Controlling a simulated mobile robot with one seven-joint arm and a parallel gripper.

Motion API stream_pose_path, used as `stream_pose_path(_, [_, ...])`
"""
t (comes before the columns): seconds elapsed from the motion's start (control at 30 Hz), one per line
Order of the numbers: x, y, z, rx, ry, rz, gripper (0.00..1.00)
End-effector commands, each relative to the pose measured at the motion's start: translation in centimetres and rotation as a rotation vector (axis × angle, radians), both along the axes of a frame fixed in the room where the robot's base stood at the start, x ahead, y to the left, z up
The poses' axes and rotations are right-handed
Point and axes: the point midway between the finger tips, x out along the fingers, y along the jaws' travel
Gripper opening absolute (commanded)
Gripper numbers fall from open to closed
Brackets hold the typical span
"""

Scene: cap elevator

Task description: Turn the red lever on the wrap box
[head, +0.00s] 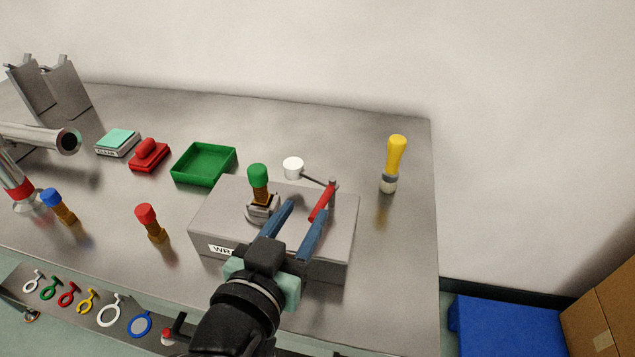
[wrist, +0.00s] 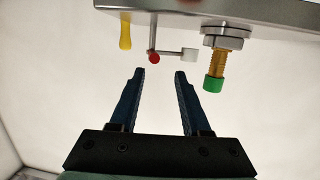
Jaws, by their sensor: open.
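The wrap box (head: 225,207) is a grey metal box with a label partly reading "WR" on its front, standing on the table. The red lever (head: 322,203) sits at the top right of the box on a short post. In the wrist view the lever (wrist: 154,58) shows nearly end-on as a red round tip. My gripper (head: 306,211) is open and empty above the box, its right blue finger close to the lever in the head view. In the wrist view my gripper (wrist: 159,73) has the red tip showing between and past its fingertips; contact cannot be told.
A green-capped post (head: 258,180) stands in a holder on the box, left of the fingers. A white knob (head: 293,167) on a rod joins the lever's post. A yellow-handled tool (head: 396,158) stands right. A green tray (head: 205,164) lies behind left.

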Motion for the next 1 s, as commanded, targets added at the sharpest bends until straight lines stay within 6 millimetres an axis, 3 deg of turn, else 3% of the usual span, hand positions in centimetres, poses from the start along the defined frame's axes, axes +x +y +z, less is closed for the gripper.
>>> stream_pose_path(0.03, [-1.3, 0.6, -1.3, -0.017, 0.0, -0.02, 0.47])
stream_pose_path(0.2, [-5.1, 1.9, -2.8, -0.07, -0.072, -0.077, 0.47])
stream_pose_path(0.47, [-7.7, 3.1, -2.7, -0.109, -0.152, -0.086, 0.47])
stream_pose_path(0.67, [-6.0, 2.2, -2.4, -0.111, -0.158, -0.09, 0.47])
stream_pose_path(1.0, [0.4, -0.9, -2.3, -0.111, -0.158, -0.09, 0.47])
